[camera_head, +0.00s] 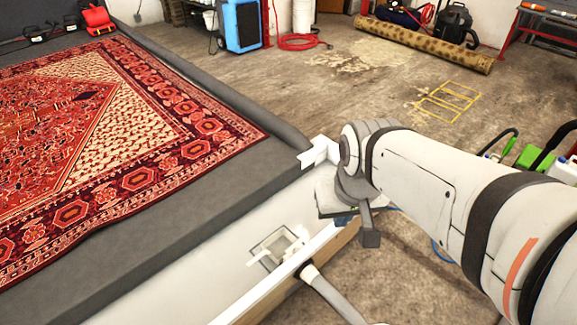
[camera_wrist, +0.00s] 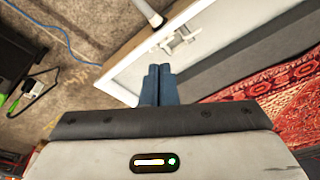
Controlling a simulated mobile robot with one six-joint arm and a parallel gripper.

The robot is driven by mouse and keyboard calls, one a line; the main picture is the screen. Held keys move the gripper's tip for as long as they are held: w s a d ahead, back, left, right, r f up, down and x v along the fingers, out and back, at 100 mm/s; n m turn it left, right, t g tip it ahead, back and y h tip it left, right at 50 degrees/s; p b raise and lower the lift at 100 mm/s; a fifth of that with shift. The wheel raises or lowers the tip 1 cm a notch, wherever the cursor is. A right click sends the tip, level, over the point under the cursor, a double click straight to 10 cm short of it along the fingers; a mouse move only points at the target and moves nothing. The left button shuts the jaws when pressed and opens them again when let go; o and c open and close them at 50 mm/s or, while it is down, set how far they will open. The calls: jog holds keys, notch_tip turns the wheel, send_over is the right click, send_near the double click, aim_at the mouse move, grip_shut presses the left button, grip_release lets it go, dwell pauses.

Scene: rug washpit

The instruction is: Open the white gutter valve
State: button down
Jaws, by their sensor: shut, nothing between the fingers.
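The white gutter valve (camera_head: 281,248) sits on the pale side wall of the wash pit, beside the white gutter edge (camera_head: 318,243), in the lower middle of the head view. It has a small white handle over a squarish frame; how far it is turned is unclear. In the wrist view the valve (camera_wrist: 180,42) is ahead of my fingertips and slightly right. My gripper (camera_wrist: 159,68) has its two blue fingers together, empty, apart from the valve. In the head view my gripper (camera_head: 346,219) is mostly hidden by my wrist, to the right of the valve.
A grey hose (camera_head: 333,296) joins near the valve. A patterned red rug (camera_head: 120,150) lies on the dark pit surface at left. A rolled rug (camera_head: 420,43), blue container (camera_head: 242,25) and red hose (camera_head: 300,42) stand farther back. Open concrete floor lies between.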

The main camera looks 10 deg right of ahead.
jog(key=w+a+f+m+y+b, duration=0.3)
jog(key=w+f+m+y+b, duration=0.3)
jog(key=w+f, duration=0.65)
jog(key=w+a+f+m+y+b, duration=0.35)
jog(key=w+f+m+b, duration=0.45)
jog(key=f, duration=0.9)
jog(key=w+d+f+m+t+b, duration=0.2)
jog(key=w+f+m+b, duration=0.15)
jog(key=f, duration=0.45)
jog(key=w+d+f+m+t+b, duration=0.2)
jog(key=d+f+m, duration=0.15)
jog(key=f, duration=0.45)
jog(key=m+t+h+b, duration=0.3)
jog(key=m+b, duration=0.5)
send_near(303, 250)
jog(key=x, duration=0.3)
jog(key=r+x, duration=0.1)
jog(key=x, duration=0.4)
jog(key=shift+w+a+r, duration=0.15)
jog(key=shift+w+a, duration=0.4)
jog(key=shift+w, duration=0.1)
jog(key=shift+r, duration=0.1)
